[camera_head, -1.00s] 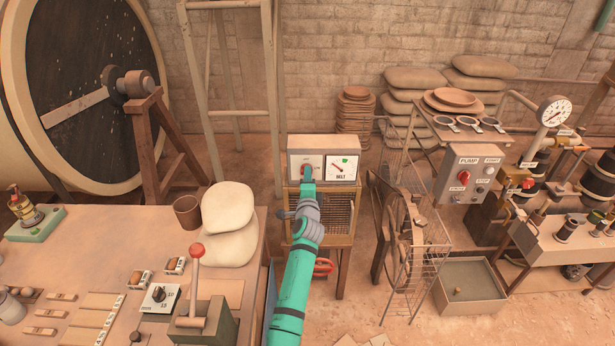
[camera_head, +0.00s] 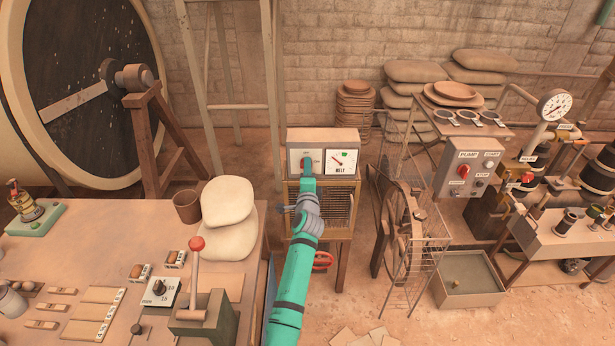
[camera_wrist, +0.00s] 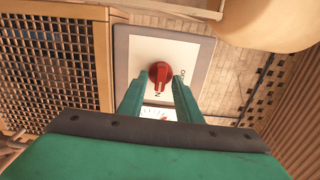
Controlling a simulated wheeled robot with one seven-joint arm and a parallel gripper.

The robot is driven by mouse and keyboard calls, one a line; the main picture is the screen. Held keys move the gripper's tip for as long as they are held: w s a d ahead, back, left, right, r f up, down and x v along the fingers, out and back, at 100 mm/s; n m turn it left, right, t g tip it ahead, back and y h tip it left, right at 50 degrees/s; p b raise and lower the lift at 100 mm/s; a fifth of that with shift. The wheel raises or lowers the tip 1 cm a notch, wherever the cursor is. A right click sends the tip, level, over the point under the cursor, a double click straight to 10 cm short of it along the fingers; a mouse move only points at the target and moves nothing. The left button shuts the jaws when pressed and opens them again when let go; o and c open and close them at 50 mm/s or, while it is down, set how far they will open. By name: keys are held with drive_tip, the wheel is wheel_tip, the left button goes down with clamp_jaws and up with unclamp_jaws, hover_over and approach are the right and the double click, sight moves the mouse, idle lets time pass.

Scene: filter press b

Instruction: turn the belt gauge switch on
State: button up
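The belt gauge box (camera_head: 323,141) stands on a mesh-fronted stand and carries a switch panel on the left and a BELT dial (camera_head: 342,162) on the right. The switch is a red rotary knob (camera_wrist: 159,76) on a white plate; my gripper hides it in the head view. In the wrist view the knob's ridge runs up and down the picture, its lower end near a partly hidden letter N. My gripper (camera_wrist: 157,84) is open, its two green fingers on either side of the knob's lower part. I cannot tell whether they touch it. The gripper (camera_head: 307,162) is right at the panel.
The mesh-fronted stand (camera_head: 345,208) is below the box. A worktable (camera_head: 80,240) with a red-knobbed lever (camera_head: 197,244) and two pale sacks lies left of my arm. A spoked wheel (camera_head: 400,225) and the PUMP control box (camera_head: 468,168) stand to the right.

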drive_tip(key=s, duration=1)
drive_tip(key=shift+s, duration=0.35)
drive_tip(key=s+d+f+n, duration=0.3)
drive_tip(key=s+f+n, duration=0.15)
drive_tip(key=s, duration=0.55)
drive_tip(key=s+d+f+n+h, duration=0.1)
drive_tip(key=s+d+f+n, duration=0.2)
drive_tip(key=s+f, duration=0.5)
drive_tip(key=s+d+f+n, duration=0.3)
drive_tip(key=s+n, duration=0.1)
drive_tip(key=s, duration=0.8)
drive_tip(key=s+a+n+g+y, duration=0.1)
drive_tip(key=s+a+n, duration=0.1)
drive_tip(key=s, duration=0.7)
drive_tip(key=s+a+n+g, duration=0.1)
drive_tip(key=s+a+n, duration=0.1)
drive_tip(key=s, duration=0.8)
drive_tip(key=s+a+r+n, duration=0.1)
drive_tip(key=s+a+r, duration=0.1)
drive_tip(key=s, duration=0.4)
drive_tip(key=s+a+r+n, duration=0.1)
drive_tip(key=s+a+r, duration=0.2)
drive_tip(key=s, duration=0.3)
drive_tip(key=shift+s+a+r+n+g, duration=0.2)
drive_tip(key=shift+s+r+n+g, duration=0.15)
drive_tip(key=shift+r, duration=0.15)
